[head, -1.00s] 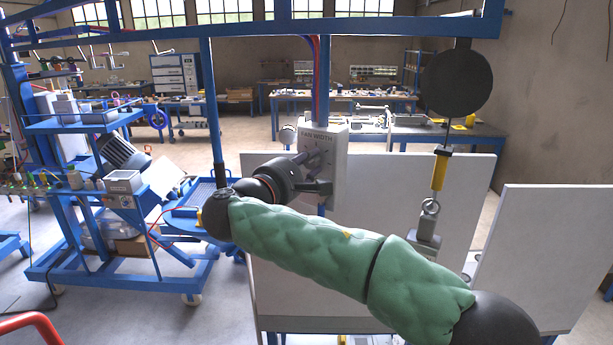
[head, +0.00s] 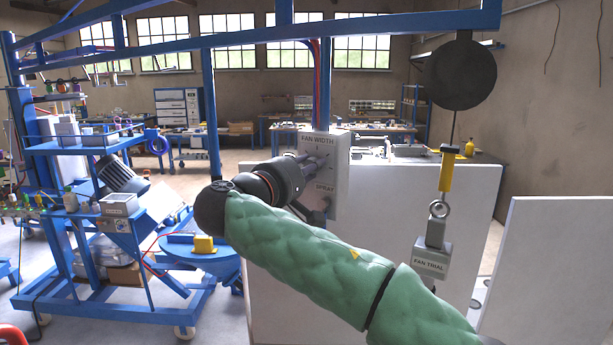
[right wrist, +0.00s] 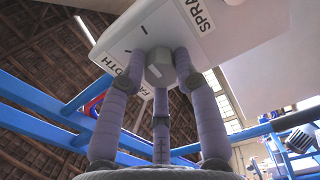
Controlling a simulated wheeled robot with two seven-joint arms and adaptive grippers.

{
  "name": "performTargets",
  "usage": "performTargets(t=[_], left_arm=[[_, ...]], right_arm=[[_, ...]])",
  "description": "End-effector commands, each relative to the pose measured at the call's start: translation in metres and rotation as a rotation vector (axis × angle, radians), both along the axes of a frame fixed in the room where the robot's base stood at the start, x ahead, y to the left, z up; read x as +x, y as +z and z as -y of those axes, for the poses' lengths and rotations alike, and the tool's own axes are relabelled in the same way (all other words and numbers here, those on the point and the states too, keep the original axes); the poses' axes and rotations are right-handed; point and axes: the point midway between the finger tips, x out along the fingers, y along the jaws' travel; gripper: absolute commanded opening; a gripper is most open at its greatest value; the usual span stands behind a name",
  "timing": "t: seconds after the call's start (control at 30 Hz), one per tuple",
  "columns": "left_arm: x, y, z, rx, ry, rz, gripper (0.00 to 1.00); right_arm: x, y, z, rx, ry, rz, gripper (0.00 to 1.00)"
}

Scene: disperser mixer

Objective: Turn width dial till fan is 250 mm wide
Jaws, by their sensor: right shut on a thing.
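The control box (head: 340,165) labelled FAN WIDTH hangs on a blue post, with a SPRAY label lower on its face. My right gripper (head: 318,160) reaches it from the left in the head view. In the right wrist view its grey fingers (right wrist: 160,68) are shut around the grey faceted width dial (right wrist: 159,70) on the face of the box. Short dark marks show on the face near the dial, but no numbers are readable. In the head view the fingers and wrist largely hide the dial. My left gripper is not in view. No spray fan is visible.
A white panel (head: 430,215) stands behind my arm, and another white panel (head: 555,260) is at right. A blue equipment cart (head: 100,245) stands at left.

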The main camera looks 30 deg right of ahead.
Motion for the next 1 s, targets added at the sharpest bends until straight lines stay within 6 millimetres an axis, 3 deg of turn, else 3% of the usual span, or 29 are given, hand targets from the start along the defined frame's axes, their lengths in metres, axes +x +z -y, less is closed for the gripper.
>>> performTargets(t=[0.67, 0.7, 0.77, 1.0], left_arm=[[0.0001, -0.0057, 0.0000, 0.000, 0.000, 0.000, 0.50], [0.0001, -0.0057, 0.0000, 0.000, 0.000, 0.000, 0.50], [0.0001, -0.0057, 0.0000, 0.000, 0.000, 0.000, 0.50], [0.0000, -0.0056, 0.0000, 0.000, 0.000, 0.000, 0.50]], right_arm=[[-0.0011, -0.0032, 0.0015, 0.033, -0.007, 0.044, 0.00], [-0.0010, -0.0033, 0.0015, 0.033, -0.008, 0.044, 0.40], [-0.0007, -0.0033, 0.0014, 0.032, -0.007, 0.043, 0.54], [-0.0001, -0.0023, 0.0004, 0.029, -0.004, 0.045, 0.54]])
